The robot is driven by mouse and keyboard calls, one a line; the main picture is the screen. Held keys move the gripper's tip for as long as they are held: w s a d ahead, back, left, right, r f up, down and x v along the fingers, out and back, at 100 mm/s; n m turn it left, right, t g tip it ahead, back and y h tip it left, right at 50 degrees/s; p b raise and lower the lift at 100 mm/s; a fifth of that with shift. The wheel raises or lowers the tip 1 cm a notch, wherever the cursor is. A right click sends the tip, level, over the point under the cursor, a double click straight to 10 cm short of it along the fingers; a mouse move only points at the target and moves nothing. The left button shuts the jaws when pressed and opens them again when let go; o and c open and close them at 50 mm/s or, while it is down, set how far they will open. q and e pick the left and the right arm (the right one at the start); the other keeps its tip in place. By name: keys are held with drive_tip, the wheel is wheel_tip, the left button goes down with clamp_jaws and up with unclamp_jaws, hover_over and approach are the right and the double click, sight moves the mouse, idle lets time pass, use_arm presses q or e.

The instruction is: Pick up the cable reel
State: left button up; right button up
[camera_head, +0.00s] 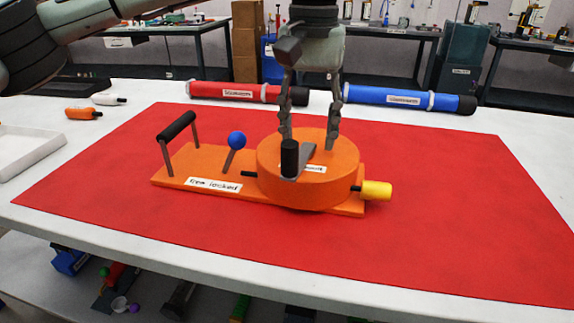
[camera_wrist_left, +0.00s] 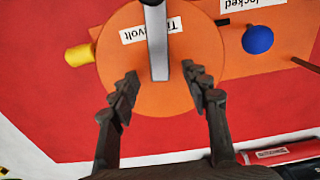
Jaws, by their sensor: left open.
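The cable reel is an orange drum (camera_head: 335,185) on a flat orange base (camera_head: 205,165). The drum has a grey crank arm with a black upright knob (camera_head: 289,158) and a yellow plug (camera_head: 377,190) at its right side. The base carries a black carry handle (camera_head: 176,126) and a lever with a blue ball (camera_head: 237,140). My left gripper (camera_head: 308,142) points down over the drum, fingers spread. In the left wrist view the drum (camera_wrist_left: 150,98) lies beneath the open fingers (camera_wrist_left: 161,78), with the grey crank arm (camera_wrist_left: 158,50) between them. I cannot tell whether the fingertips touch the drum.
The reel stands on a red mat (camera_head: 450,240) on a white table. A red tube (camera_head: 235,91) and a blue tube (camera_head: 400,98) lie behind it. A white tray (camera_head: 28,150) and small orange and white connectors are at left. The mat's right side is clear.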

use_arm(q)
drive_tip(key=shift+f, duration=0.3)
clamp_jaws()
